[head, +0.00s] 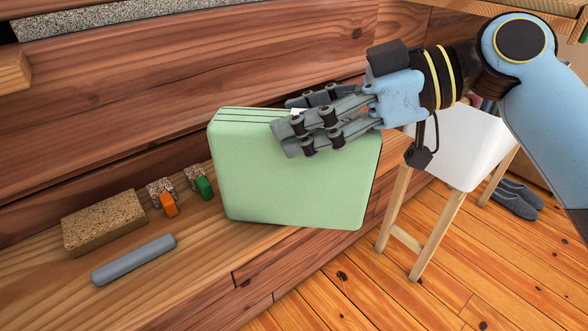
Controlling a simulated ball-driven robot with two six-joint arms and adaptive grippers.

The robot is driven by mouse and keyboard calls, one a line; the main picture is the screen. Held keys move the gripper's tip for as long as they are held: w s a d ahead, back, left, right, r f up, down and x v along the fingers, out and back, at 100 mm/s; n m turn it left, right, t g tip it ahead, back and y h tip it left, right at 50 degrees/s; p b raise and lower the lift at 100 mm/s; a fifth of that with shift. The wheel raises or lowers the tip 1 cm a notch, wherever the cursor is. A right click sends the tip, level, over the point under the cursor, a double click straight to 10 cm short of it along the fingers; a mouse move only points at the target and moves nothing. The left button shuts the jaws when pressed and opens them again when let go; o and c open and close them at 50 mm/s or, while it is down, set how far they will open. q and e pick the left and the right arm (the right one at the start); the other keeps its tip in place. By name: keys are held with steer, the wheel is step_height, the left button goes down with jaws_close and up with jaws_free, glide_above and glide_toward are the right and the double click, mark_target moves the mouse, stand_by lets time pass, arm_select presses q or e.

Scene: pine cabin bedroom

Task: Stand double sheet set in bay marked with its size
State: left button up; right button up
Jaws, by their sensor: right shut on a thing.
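A pale green sheet set (285,185), a thick rounded rectangle with fold lines along its top, is upright in the head view. My right gripper (290,130) is shut on its upper right part, with fingers across the top edge. A bit of white shows between the fingers; any size marking on it is hidden. The set is at the wooden ledge, its right part reaching past the front edge; I cannot tell whether its bottom touches the wood. No marked bay can be made out. My left gripper is not in view.
On the ledge (185,290) left of the set are a cork-like block (103,222), a grey bar (134,260), and small orange (169,204) and green (204,188) pieces. A white-topped stool (465,150) stands right, with grey slippers (515,200) on the floor beyond.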

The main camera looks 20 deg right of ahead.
jaws_close()
